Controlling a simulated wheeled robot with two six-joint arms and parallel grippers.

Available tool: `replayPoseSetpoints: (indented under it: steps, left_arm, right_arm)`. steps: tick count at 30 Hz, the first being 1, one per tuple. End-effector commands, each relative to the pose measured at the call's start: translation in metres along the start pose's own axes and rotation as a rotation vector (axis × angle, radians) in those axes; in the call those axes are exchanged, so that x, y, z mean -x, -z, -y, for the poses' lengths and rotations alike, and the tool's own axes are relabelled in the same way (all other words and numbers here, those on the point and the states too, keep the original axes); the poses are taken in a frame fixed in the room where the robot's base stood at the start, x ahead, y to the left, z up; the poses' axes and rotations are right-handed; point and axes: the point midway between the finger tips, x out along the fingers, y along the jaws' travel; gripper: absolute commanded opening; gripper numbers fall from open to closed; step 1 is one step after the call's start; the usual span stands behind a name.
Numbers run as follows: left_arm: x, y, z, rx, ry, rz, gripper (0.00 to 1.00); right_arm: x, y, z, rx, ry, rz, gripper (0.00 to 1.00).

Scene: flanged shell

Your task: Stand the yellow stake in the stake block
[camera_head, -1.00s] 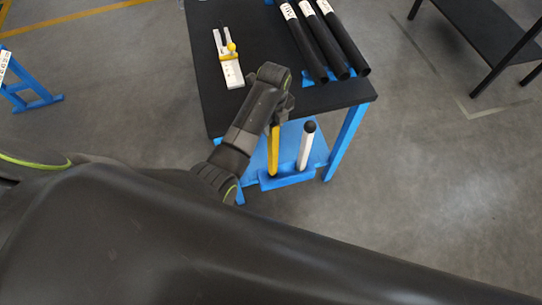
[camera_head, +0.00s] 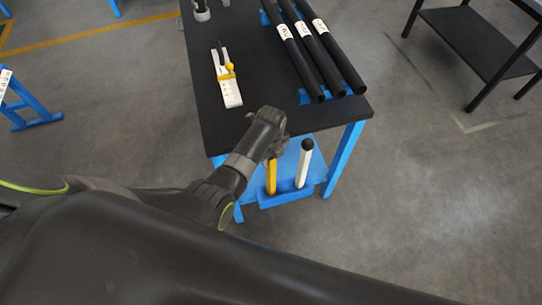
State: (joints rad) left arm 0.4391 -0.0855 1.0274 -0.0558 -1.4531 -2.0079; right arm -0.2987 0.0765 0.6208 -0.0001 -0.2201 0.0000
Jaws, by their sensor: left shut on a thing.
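The yellow stake (camera_head: 271,177) stands roughly upright in the head view, its upper part hidden by my left gripper (camera_head: 275,152). That gripper is shut on the stake. The stake's lower end meets the left part of the blue stake block (camera_head: 285,198); I cannot tell how deep it sits in it. A white stake with a black top (camera_head: 303,165) stands upright in the right part of the block. My right gripper is not in view.
The block is by the front edge of a black-topped table (camera_head: 225,125) with blue legs, below its top. On the table lie a white fixture with yellow parts (camera_head: 229,88) and black tubes (camera_head: 318,55). A black shelf (camera_head: 485,45) stands right.

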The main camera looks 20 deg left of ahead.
Motion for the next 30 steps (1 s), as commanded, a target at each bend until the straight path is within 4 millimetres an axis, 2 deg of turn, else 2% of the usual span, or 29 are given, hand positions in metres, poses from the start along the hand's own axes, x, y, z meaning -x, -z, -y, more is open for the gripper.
replayPoseSetpoints:
  steps: [4,5,9,17,21,26,30]
  left_arm:
    - [-0.002,0.0,0.001,0.0,0.001,0.001,0.0]
    - [-0.003,0.0,0.0,0.0,-0.001,0.0,0.43]
    - [-0.002,0.0,0.0,0.0,-0.001,0.0,0.61]
    - [-0.002,0.0,0.0,0.0,-0.001,0.0,0.61]
    - [0.005,0.0,0.0,0.0,0.001,0.001,0.61]
    - [0.026,0.0,0.001,0.0,0.003,0.001,0.61]
    - [0.052,0.0,0.001,-0.001,0.004,0.002,0.61]
  right_arm:
    - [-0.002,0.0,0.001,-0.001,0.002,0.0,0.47]
    - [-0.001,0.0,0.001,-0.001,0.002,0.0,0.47]
    - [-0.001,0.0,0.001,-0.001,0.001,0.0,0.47]
    - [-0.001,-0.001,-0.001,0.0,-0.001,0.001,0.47]
    - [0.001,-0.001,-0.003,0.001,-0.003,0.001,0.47]
    - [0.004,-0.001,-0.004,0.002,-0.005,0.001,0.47]
    - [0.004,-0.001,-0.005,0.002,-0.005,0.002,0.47]
